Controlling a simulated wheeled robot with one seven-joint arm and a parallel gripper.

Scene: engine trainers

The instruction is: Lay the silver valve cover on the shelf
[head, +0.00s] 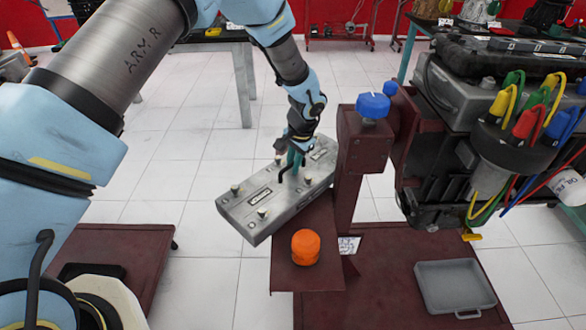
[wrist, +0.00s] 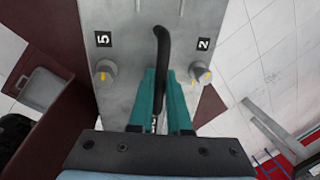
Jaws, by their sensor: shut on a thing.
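The silver valve cover (head: 250,216) is a long grey box with knobs, numbered labels and a black handle. It hangs level or nearly so in the middle of the head view. My gripper (head: 290,161) is above it, shut on the black handle. In the wrist view the teal fingers (wrist: 163,88) pinch the handle over the cover's grey top (wrist: 130,40). The dark red shelf (head: 330,252) juts from the engine stand, partly hidden by the cover's right part. I cannot tell whether cover and shelf touch.
An orange cap (head: 305,248) stands on the shelf's near part. The red stand post (head: 347,180) with a blue knob (head: 372,106) rises close to the cover's right. The engine (head: 490,150) is farther right. A grey tray (head: 455,287) lies low on the stand's base.

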